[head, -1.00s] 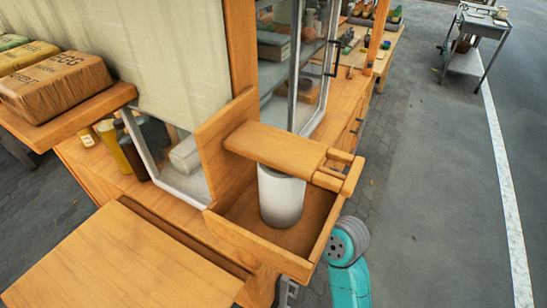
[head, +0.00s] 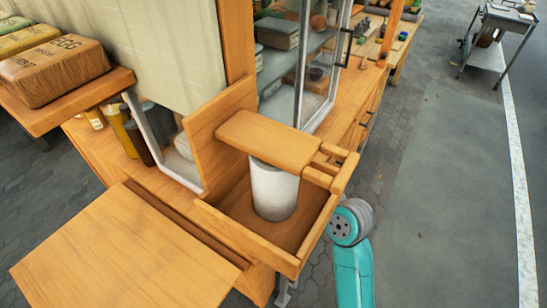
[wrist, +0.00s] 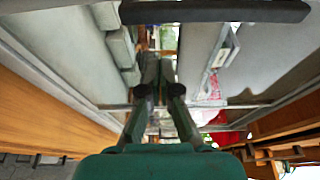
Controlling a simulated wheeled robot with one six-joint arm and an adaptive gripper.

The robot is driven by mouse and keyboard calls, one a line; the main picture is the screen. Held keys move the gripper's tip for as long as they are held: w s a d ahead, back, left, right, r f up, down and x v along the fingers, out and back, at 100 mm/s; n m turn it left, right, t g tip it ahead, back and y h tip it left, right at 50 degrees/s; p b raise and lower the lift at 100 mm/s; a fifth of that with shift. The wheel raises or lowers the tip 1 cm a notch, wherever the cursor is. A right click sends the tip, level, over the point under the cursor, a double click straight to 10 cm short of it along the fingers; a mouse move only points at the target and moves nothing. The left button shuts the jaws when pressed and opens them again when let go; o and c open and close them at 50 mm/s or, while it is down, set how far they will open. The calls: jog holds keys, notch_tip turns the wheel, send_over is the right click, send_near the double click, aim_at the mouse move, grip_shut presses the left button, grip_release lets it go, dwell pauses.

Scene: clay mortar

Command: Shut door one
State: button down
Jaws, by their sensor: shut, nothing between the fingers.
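A glass door with a grey metal frame (head: 336,72) stands at the wooden cabinet in the head view, with a black upright handle (head: 348,48) on it. No label tells which is door one. In the wrist view my gripper (wrist: 158,78) is shut and empty, its fingers together before grey-framed panes. A dark bar (wrist: 215,12), like a handle, crosses the top of that view, apart from the fingertips. My gripper is outside the head view.
An open wooden box holding a white cylinder (head: 274,190) juts out in front of the cabinet. A wooden board (head: 125,255) lies at lower left. Paving at right is free up to a metal cart (head: 497,40).

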jog(key=v, duration=1)
jog(key=s+d+f+n+h, duration=0.1)
jog(key=s+d+f+h, duration=0.3)
jog(key=s+f, duration=0.35)
jog(key=s+d+f+h, duration=0.3)
jog(key=s+f+h, duration=0.1)
jog(key=s+f, duration=0.4)
jog(key=s+d+n+h, duration=0.1)
jog(key=s+n, duration=0.4)
jog(key=s, duration=0.5)
jog(key=s+d+f+n+h, duration=0.1)
jog(key=s+n, duration=0.4)
jog(key=s, duration=0.6)
jog(key=shift+d+f, duration=0.25)
jog(key=shift+d, duration=0.1)
